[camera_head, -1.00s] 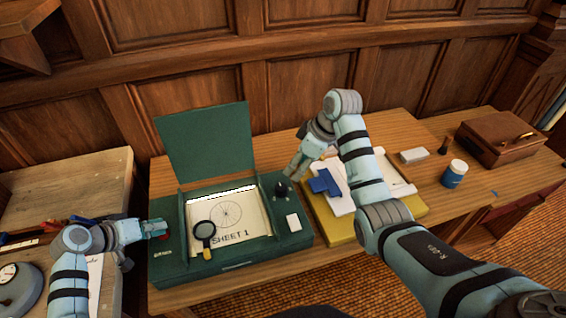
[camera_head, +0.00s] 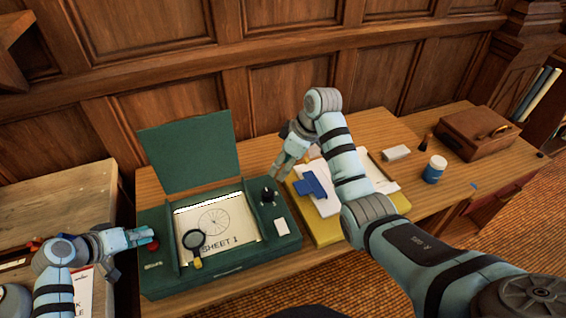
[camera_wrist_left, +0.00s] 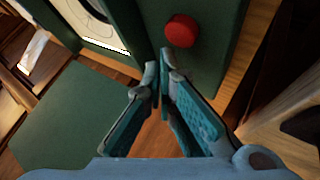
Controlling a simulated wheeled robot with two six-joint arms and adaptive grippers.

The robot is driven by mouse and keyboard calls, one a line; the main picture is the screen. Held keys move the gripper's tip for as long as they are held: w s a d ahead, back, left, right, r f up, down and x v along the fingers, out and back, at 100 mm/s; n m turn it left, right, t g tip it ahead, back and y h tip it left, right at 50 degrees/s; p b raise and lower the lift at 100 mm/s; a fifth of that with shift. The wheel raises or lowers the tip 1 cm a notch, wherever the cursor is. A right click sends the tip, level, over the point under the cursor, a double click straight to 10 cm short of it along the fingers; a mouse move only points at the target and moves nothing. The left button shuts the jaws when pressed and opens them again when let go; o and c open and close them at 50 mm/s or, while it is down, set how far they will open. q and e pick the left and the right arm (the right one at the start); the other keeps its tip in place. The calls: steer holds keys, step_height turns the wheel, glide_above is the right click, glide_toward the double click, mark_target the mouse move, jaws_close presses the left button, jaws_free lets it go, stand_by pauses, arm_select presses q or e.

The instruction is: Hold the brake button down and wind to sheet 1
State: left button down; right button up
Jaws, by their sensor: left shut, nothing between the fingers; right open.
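The green box (camera_head: 220,268) stands on the table with its lid raised. Its window shows a sheet (camera_head: 215,225) with a spoked circle, labelled SHEET 1. The red brake button (camera_head: 153,245) is on its left side and shows clearly in the left wrist view (camera_wrist_left: 181,31). My left gripper (camera_head: 150,234) is shut and empty beside the button, its fingertips apart from it in the left wrist view (camera_wrist_left: 159,72). The black winding knob (camera_head: 268,194) is on the right side. My right gripper (camera_head: 279,177) is open just above and behind the knob, not around it.
A magnifying glass (camera_head: 195,243) lies over the sheet's lower left. A blue jar (camera_head: 434,170) and brown case (camera_head: 481,134) stand beyond.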

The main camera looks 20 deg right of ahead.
arm_select(q)
step_height(320, 180, up, 3)
steer(key=p, duration=0.2)
steer(key=shift+p, duration=0.35)
step_height(320, 180, up, 2)
steer(key=shift+r+p, duration=0.1)
steer(key=shift+p, duration=0.3)
